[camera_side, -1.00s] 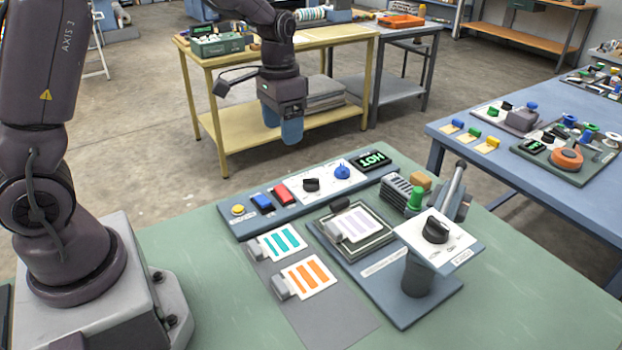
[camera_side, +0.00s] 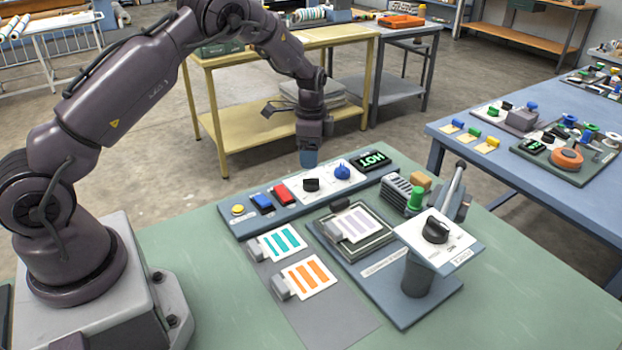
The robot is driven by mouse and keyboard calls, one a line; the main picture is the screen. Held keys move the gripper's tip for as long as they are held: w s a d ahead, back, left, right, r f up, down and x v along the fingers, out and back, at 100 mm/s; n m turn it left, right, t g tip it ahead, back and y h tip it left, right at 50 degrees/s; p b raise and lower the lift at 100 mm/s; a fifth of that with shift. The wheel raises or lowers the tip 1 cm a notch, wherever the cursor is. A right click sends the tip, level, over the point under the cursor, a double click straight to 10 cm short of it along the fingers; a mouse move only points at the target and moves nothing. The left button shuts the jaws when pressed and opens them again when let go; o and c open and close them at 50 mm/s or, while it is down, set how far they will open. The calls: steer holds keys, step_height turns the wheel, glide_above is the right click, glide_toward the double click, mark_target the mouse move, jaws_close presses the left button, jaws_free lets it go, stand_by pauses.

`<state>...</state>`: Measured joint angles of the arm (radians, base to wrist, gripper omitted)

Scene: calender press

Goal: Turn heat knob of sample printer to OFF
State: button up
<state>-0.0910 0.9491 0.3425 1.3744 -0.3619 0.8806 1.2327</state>
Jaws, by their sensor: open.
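A blue-grey control panel (camera_side: 244,231) lies along the far edge of the green bench. On its white plate are a black knob (camera_side: 311,184) and a blue knob (camera_side: 342,172). Another black knob (camera_side: 436,229) sits on a tilted white plate on a post at the right. I cannot read the labels well enough to tell which is the heat knob. My gripper (camera_side: 309,160) points down with blue fingers, open and empty, just above the panel's black knob and apart from it.
A red switch (camera_side: 284,193), a blue switch (camera_side: 262,202) and a yellow button (camera_side: 238,210) are left of the knobs. Striped sample cards (camera_side: 309,277) lie in front. A lever (camera_side: 455,180) and a green knob (camera_side: 415,198) stand at the right. The bench's front right is clear.

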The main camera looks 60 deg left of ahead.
mark_target(311, 179)
step_height(311, 179, down, 8)
steer(key=shift+f, duration=0.1)
steer(key=shift+c, duration=0.2)
steer(key=c, duration=0.9)
